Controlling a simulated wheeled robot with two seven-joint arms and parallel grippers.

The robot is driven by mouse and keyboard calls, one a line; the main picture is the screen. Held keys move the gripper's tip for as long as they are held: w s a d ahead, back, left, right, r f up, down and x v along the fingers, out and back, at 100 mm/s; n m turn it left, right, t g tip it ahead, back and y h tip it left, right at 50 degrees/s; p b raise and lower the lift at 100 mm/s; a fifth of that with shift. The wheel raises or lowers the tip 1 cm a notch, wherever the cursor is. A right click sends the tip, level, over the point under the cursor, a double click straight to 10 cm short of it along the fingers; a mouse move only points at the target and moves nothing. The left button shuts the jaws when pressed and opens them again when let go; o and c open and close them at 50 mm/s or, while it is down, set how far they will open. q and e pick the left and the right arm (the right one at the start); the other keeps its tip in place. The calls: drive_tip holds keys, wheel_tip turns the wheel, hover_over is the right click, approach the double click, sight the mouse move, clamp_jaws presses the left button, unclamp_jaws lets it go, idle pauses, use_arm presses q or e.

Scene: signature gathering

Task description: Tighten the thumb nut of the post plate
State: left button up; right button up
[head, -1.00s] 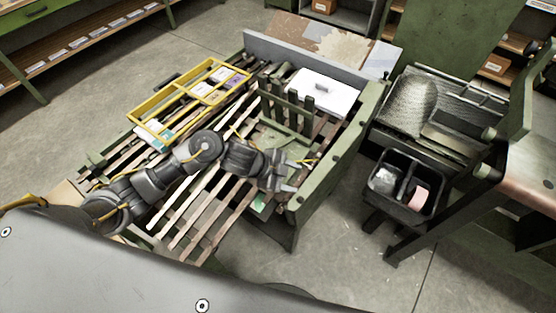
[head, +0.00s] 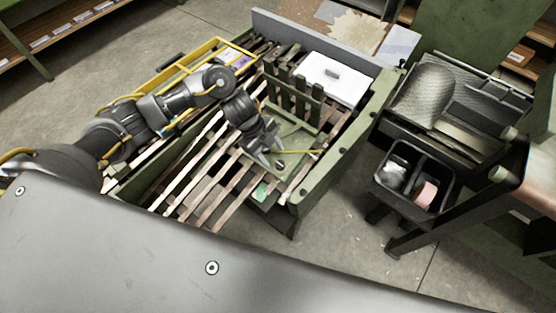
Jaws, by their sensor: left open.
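The post plate (head: 312,139) is a green plate with several upright green posts along its far side, lying on the slatted bench. A small round greyish piece (head: 280,164) at the plate's near part looks like the thumb nut, but it is too small to be sure. My left gripper (head: 271,158) is open and points down over the near part of the plate, its fingertips just left of and above that piece. I cannot tell whether they touch anything. A thin yellow strip (head: 312,152) runs across the plate to the right. My right gripper is not in view.
A yellow frame tray (head: 212,52) lies at the bench's far left, partly behind my left arm. A black two-part bin (head: 413,181) stands to the right, below a rack with a mesh roll (head: 424,98).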

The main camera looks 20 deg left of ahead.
sight(280, 164)
use_arm(q)
drive_tip(key=x, duration=0.5)
drive_tip(key=c, duration=1)
drive_tip(key=shift+o, duration=0.2)
